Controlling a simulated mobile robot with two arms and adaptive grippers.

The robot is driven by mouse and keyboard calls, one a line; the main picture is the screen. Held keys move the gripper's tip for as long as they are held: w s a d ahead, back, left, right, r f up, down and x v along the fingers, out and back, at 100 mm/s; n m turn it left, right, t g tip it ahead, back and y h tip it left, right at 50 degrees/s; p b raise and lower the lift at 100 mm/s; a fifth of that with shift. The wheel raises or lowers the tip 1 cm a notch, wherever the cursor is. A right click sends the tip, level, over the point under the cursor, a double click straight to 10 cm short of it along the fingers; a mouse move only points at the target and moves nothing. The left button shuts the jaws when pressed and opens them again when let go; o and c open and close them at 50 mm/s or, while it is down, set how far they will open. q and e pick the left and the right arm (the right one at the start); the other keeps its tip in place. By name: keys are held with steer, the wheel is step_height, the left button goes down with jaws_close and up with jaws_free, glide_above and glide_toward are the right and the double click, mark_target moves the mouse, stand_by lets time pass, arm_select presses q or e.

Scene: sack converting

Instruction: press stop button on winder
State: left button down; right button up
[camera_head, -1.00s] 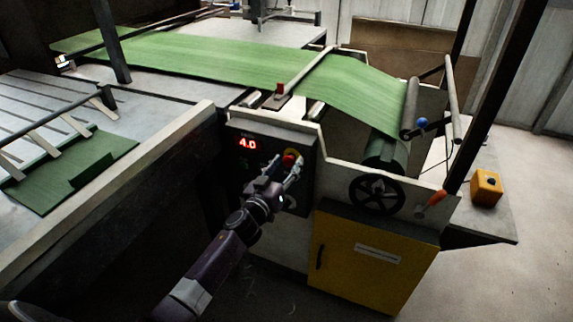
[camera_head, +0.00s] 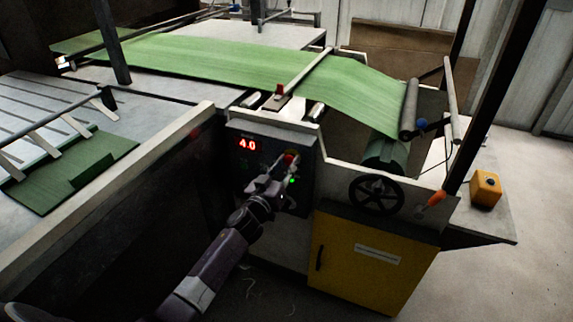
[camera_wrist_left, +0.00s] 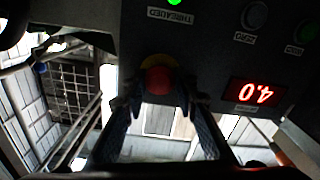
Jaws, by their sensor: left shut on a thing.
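The winder's dark control panel (camera_head: 247,172) has a red 4.0 display (camera_head: 247,144) and a red stop button (camera_head: 289,157) with a yellow surround. In the left wrist view the round red button (camera_wrist_left: 157,80) lies between my fingers, and the panel appears upside down. My left gripper (camera_head: 283,170) is at the panel, shut on the button; its fingers partly cover the button in the head view. It also shows in the left wrist view (camera_wrist_left: 158,104), one finger on each side of the button. My right gripper is not in view.
A lit green lamp (camera_wrist_left: 178,2) is labelled THREADED. Green web (camera_head: 230,57) runs over the machine to a roller. A black handwheel (camera_head: 376,194) and a yellow cabinet (camera_head: 365,262) are right of and below the panel. Open floor (camera_head: 500,275) lies at the right.

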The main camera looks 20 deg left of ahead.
arm_select(q)
steer(key=shift+w+r, duration=0.1)
steer(key=shift+r, duration=0.05)
steer(key=c, duration=1.9)
jaws_free()
steer(key=shift+c, duration=0.2)
steer(key=o, duration=0.4)
steer(key=shift+w, duration=0.15)
steer(key=shift+o, duration=0.2)
steer(key=s, duration=1.2)
steer(key=shift+f, duration=0.2)
